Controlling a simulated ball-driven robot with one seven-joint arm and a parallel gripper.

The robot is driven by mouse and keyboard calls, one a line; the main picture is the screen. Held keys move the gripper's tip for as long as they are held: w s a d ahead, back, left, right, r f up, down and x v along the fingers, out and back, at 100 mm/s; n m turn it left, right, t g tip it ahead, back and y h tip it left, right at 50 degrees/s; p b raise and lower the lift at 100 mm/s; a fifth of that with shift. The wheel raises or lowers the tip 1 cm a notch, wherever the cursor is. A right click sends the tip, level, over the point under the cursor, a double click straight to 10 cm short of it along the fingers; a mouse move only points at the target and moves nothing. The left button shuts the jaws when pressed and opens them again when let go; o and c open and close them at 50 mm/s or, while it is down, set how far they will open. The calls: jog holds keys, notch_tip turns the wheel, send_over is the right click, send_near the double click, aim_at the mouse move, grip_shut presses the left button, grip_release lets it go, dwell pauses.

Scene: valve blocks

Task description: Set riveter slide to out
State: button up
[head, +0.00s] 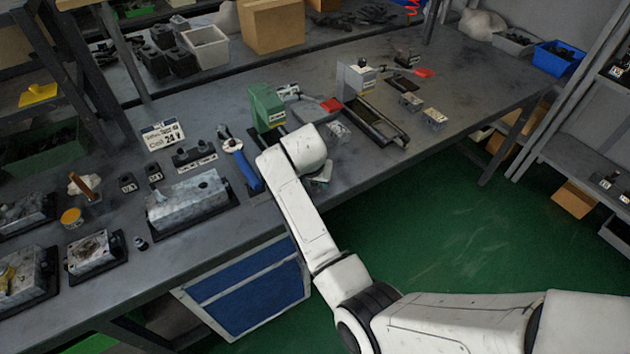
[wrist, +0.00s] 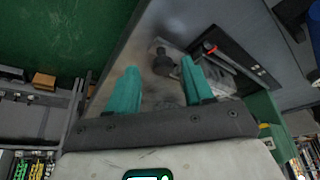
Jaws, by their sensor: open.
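My gripper (wrist: 159,67) shows in the wrist view with two teal fingers spread apart and nothing between them. A black knob on a small grey plate (wrist: 165,62) lies in line with the gap, beyond the fingertips; I cannot tell how far. A black rail with a red piece (wrist: 232,58) runs beside it. In the head view a green block-like machine (head: 266,106) stands behind my wrist, and a grey machine (head: 357,80) with a long dark slide track (head: 376,122) stands to its right. Labels are too small to read, so I cannot tell which is the riveter. My wrist hides the fingers there.
A blue-handled tool (head: 246,168) and a grey metal block (head: 187,200) lie left of my arm on the workbench. A red-handled piece (head: 330,104) lies between the two machines. Small labelled blocks (head: 433,119) stand at the right. The bench's front edge runs under my arm.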

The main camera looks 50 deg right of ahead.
jog(key=v, duration=1)
jog(key=shift+b, duration=0.3)
jog(key=shift+f, duration=0.15)
